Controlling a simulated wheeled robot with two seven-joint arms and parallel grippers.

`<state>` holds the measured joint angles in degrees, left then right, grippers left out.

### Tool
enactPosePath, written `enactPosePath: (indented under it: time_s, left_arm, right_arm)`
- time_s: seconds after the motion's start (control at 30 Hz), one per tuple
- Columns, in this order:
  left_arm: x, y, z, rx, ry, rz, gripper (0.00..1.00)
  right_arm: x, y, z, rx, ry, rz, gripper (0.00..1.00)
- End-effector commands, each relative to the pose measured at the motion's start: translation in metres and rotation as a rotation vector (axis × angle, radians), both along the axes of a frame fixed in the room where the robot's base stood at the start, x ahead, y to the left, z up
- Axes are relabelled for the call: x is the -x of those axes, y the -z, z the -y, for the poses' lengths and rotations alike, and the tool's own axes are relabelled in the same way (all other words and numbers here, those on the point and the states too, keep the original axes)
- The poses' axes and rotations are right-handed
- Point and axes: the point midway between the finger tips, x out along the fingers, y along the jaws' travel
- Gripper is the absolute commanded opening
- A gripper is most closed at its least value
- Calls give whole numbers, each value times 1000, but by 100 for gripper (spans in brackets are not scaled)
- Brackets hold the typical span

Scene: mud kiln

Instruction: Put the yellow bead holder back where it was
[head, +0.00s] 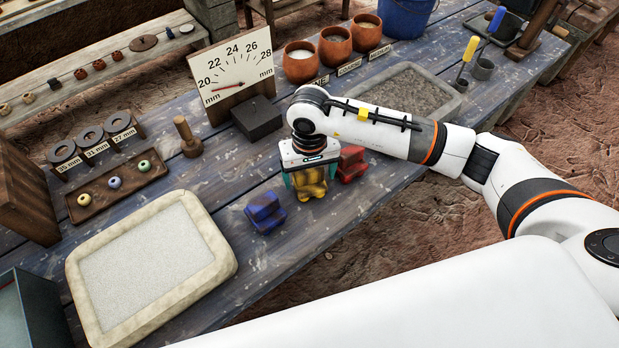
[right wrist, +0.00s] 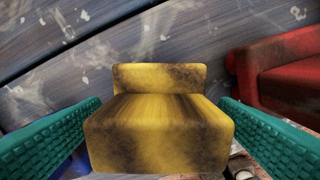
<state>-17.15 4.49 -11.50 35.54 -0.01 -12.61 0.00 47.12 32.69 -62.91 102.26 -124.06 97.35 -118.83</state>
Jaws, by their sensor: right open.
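The yellow bead holder (head: 309,184), a scuffed stepped block, stands on the blue plank table between the blue and red holders. It also fills the middle of the right wrist view (right wrist: 158,130). My right gripper (head: 306,187) is above it, pointing down, with its teal fingers on either side of the holder. In the right wrist view the fingers (right wrist: 160,135) are apart, with a gap showing at least on the left side. My left gripper is not in view.
The blue holder (head: 265,212) is close on the left and the red holder (head: 352,163) close on the right. A dark block (head: 256,118) and dial gauge (head: 232,68) stand behind. A sand tray (head: 222,258) is at left, a grey tray (head: 455,104) at right. Front table strip is clear.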

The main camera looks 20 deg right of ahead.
Motion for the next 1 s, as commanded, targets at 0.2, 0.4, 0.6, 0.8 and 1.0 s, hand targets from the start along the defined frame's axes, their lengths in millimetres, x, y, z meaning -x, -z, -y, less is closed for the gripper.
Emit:
enactPosePath:
  time_s: [0.2, 0.4, 0.6, 0.8, 1.0]
  left_arm:
    - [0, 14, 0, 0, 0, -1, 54]
    - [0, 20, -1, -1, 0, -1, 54]
    - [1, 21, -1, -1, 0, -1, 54]
    - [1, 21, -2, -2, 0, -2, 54]
    - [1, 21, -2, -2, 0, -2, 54]
  right_arm:
    - [-1, -48, 0, -1, -1, 6, 83]
    - [-1, -83, 0, -1, 1, 3, 83]
    - [0, -97, 0, 0, 0, 0, 83]
    - [0, -98, 0, 0, 0, -1, 83]
    - [0, -98, 0, 0, 0, -1, 83]
